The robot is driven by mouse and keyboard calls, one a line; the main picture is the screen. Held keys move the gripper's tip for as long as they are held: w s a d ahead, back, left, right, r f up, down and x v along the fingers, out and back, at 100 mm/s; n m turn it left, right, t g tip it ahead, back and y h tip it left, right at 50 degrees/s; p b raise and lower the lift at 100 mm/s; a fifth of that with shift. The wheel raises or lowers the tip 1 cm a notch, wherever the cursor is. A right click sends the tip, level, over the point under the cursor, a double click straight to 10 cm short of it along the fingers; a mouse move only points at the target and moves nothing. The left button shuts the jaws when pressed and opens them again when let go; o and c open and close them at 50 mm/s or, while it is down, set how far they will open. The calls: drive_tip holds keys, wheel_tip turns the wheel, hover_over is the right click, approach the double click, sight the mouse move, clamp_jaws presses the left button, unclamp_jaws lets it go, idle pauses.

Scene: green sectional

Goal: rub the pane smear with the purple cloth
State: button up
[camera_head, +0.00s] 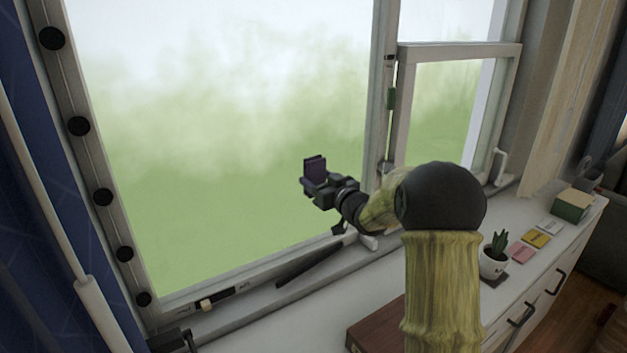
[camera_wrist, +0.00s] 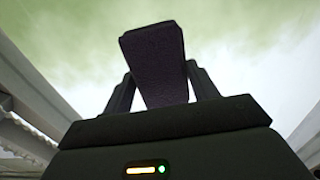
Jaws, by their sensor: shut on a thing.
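The purple cloth (camera_head: 315,168) looks like a small folded, dark purple pad. My gripper (camera_head: 318,184) is shut on it and holds it up in front of the large window pane (camera_head: 230,130). In the wrist view the cloth (camera_wrist: 155,65) stands between the two fingers of my gripper (camera_wrist: 160,88), with its far end sticking out beyond them. I cannot tell whether the cloth touches the glass. I cannot make out a distinct smear on the pane; pale, blurred white and green shows through it.
A small open window sash (camera_head: 458,110) is at the right. Below, the white cabinet top (camera_head: 390,270) holds a potted plant (camera_head: 494,255), several coloured cards (camera_head: 537,239), a green box (camera_head: 571,205) and a brown box (camera_head: 375,330). A blue curtain (camera_head: 40,230) hangs at the left.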

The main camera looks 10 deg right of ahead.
drive_tip(key=shift+d, duration=0.1)
drive_tip(key=shift+s+d+f, duration=0.1)
drive_tip(key=shift+s+d, duration=0.15)
drive_tip(key=shift+s, duration=0.3)
drive_tip(key=shift+b+v, duration=0.7)
drive_tip(key=shift+v, duration=1.55)
drive_tip(key=shift+s, duration=0.1)
drive_tip(key=v, duration=0.3)
drive_tip(key=shift+a, duration=0.2)
